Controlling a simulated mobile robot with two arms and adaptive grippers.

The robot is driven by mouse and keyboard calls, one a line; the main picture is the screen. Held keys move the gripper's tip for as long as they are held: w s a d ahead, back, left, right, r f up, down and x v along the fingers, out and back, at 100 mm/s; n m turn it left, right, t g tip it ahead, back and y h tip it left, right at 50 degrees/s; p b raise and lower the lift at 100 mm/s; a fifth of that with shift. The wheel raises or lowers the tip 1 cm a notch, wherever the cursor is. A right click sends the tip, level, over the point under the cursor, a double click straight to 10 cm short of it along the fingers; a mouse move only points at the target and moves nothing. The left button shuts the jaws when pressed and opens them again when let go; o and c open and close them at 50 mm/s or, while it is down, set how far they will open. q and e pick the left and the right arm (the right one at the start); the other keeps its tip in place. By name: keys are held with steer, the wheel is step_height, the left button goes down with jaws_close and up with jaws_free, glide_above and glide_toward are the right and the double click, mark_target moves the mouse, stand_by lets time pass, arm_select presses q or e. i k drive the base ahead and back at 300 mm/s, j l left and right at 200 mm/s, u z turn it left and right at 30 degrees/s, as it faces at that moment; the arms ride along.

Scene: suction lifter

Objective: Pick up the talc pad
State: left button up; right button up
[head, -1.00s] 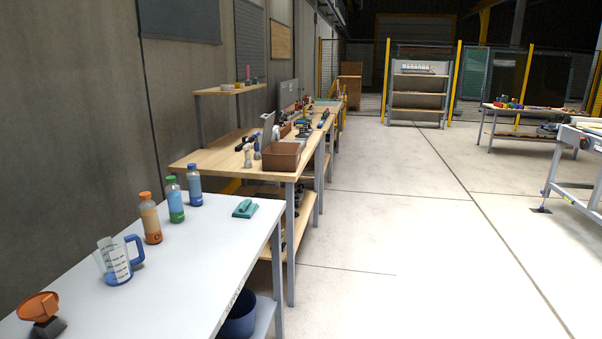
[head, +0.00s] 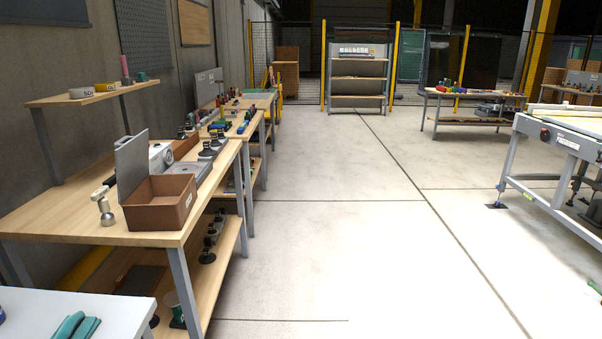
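No label shows which thing is the talc pad, so I cannot tell it for certain. A teal block with a raised handle (head: 75,327) lies on the white table (head: 125,312) at the bottom left of the head view, partly cut off by the frame's lower edge. Neither of my grippers is in view.
A wooden workbench (head: 50,215) holds an open brown box (head: 160,222), a metal fitting (head: 106,212) and tools. A wall shelf (head: 95,94) carries tape rolls. More benches (head: 262,98) stand behind. A metal-framed table (head: 510,155) is at right. The floor between is clear.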

mark_target(214, 142)
steer(key=i, duration=2.6)
